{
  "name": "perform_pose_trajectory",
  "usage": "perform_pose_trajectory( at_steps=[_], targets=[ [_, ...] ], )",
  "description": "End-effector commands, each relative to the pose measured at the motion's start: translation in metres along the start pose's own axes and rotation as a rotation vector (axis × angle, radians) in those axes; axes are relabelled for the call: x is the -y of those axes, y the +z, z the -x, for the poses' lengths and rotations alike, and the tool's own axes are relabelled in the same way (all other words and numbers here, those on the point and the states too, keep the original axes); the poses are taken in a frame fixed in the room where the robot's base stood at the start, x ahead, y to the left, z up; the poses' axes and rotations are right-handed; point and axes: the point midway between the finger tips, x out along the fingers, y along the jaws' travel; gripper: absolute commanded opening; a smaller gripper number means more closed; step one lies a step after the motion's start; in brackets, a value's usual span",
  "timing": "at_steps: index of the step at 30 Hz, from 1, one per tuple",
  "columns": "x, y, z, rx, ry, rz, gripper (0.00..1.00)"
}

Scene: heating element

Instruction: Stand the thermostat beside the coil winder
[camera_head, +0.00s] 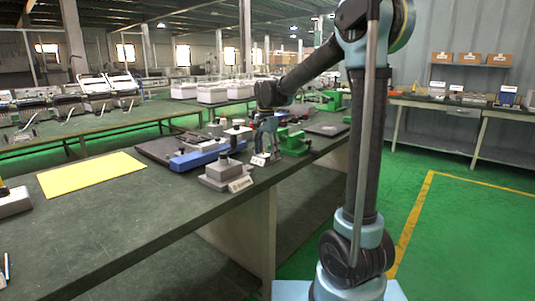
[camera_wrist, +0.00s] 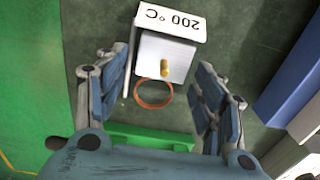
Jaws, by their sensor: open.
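The thermostat, by its look, is a small grey block (camera_wrist: 165,57) with a white "200 °C" plate, a brass stub and a copper-coloured ring, on the dark bench top in the wrist view. Its white plate (camera_head: 260,159) shows in the head view; my fingers hide most of its body. My gripper (camera_wrist: 162,66) is open, its fingers on either side of the block with gaps visible; it also shows in the head view (camera_head: 267,137). I cannot tell for sure which machine is the coil winder; a green machine (camera_head: 292,141) stands just right of my gripper.
A blue device (camera_head: 205,157) lies left of my gripper. A grey device with a name plate (camera_head: 226,174) stands near the bench's front edge. A green bar (camera_wrist: 150,137) crosses below the ring. A yellow sheet (camera_head: 92,174) lies at left; the bench front there is bare.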

Motion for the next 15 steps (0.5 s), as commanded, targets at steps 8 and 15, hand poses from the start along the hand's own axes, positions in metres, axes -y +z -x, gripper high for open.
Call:
perform_pose_trajectory(
  at_steps=[8, 15],
  targets=[
    [-0.001, -0.001, 0.009, 0.000, 0.000, -0.002, 0.63],
    [-0.001, -0.001, 0.048, 0.000, 0.000, -0.002, 0.63]
  ],
)
